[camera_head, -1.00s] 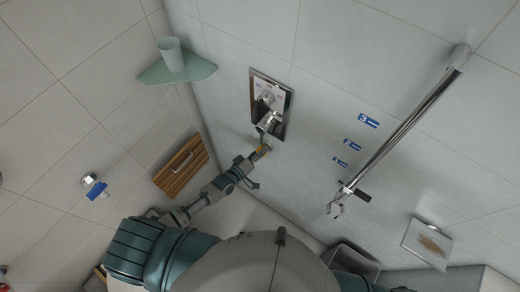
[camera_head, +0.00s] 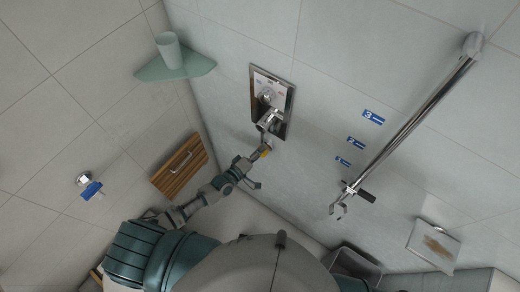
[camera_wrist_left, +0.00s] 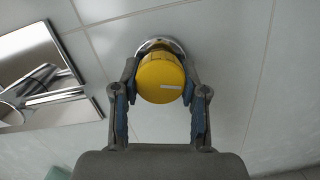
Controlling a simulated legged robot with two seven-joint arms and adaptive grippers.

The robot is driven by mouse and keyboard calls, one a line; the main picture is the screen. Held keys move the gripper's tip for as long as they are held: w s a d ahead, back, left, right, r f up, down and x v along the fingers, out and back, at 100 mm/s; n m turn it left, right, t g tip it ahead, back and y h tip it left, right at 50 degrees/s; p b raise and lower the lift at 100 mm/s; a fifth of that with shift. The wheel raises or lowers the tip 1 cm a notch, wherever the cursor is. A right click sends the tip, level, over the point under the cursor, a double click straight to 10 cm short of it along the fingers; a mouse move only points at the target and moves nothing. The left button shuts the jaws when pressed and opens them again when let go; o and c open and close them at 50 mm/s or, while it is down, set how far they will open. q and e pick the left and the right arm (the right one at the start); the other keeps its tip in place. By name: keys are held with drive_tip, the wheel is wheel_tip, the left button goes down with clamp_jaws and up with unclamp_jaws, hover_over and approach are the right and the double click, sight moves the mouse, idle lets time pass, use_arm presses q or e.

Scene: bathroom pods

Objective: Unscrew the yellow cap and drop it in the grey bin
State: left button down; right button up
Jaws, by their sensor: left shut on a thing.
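The yellow cap (camera_wrist_left: 161,78) sits between the two fingers of my left gripper (camera_wrist_left: 160,84) in the left wrist view, and the fingers press on its left and right sides. A round chrome fitting (camera_wrist_left: 160,44) on the tiled wall shows just behind the cap; I cannot tell whether the two touch. In the head view the cap (camera_head: 265,151) is small, below the chrome mixer plate, at the end of my left arm. The grey bin (camera_head: 354,264) stands low at the wall, right of my body, partly hidden. My right gripper is not in view.
The mixer plate (camera_head: 284,100) with its lever is just above my left gripper. A glass shelf (camera_head: 185,70) with a cup is at upper left. A wooden panel (camera_head: 180,167) with a handle is left of my forearm. A chrome rail (camera_head: 420,115) slants at the right.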

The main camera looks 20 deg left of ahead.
use_arm(q)
drive_tip(key=shift+d+n+b, duration=0.15)
drive_tip(key=shift+n+b, duration=0.55)
drive_tip(key=shift+n, duration=0.2)
drive_tip(key=c, duration=0.8)
unclamp_jaws()
drive_tip(key=shift+d, duration=0.1)
